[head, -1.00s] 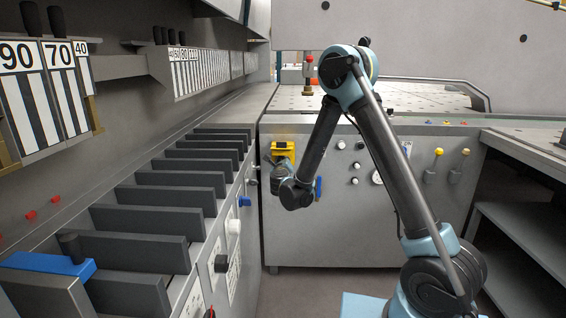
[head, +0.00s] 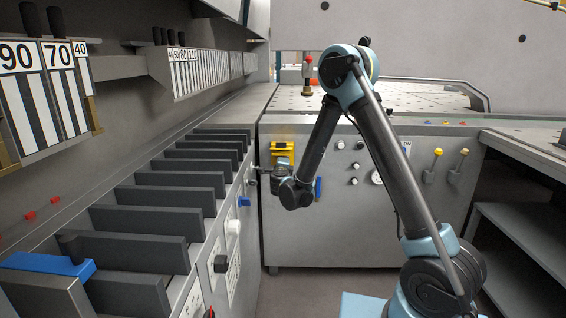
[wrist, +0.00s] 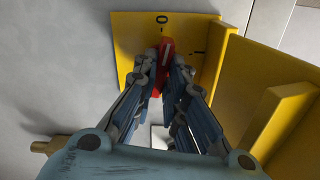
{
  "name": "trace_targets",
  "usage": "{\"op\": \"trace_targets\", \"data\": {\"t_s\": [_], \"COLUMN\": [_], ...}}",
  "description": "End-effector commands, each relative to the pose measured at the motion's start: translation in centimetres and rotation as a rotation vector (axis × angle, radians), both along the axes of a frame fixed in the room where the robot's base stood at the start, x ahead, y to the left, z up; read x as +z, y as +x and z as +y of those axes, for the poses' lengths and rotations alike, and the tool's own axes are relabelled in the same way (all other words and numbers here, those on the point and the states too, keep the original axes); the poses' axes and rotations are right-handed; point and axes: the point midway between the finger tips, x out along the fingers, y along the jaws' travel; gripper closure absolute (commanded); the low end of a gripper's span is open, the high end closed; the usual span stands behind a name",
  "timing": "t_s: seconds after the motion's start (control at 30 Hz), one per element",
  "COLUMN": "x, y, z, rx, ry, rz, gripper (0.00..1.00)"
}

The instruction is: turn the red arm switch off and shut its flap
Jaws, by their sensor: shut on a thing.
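The red arm switch (wrist: 166,47) shows in the wrist view on a yellow plate (wrist: 130,50). Its handle points up towards the "0" mark; the "I" mark is to its right. My gripper (wrist: 164,78) is shut on the red handle, with fingers on both sides of it. The yellow flap (wrist: 292,75) stands open to the right of the plate in the wrist view. In the head view the yellow switch box (head: 283,147) is on the grey front panel, and my gripper (head: 274,170) is at its lower part; the red handle is not visible there.
Small knobs (head: 355,168) and a blue handle (head: 318,187) are on the panel right of the switch box. The grey cabinet with dark dividers (head: 180,201) stands close on the left. Two yellow-topped levers (head: 438,153) are farther right. The floor before the panel is open.

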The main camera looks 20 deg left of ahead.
Motion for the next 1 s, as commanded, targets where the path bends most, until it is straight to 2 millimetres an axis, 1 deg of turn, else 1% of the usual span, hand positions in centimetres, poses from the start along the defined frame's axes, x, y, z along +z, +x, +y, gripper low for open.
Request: {"op": "trace_targets", "data": {"t_s": [0.2, 0.4, 0.97, 1.0], "x": [-0.08, -0.08, -0.1, -0.09], "y": [-0.22, -0.24, -0.26, -0.26], "z": [0.2, 0.24, 0.32, 0.33], "rx": [0.006, 0.006, 0.007, 0.008], "ry": [-0.121, -0.187, -0.216, -0.217], "rz": [-0.027, -0.043, -0.05, -0.049], "gripper": [1.0, 1.0, 1.0, 0.84]}}
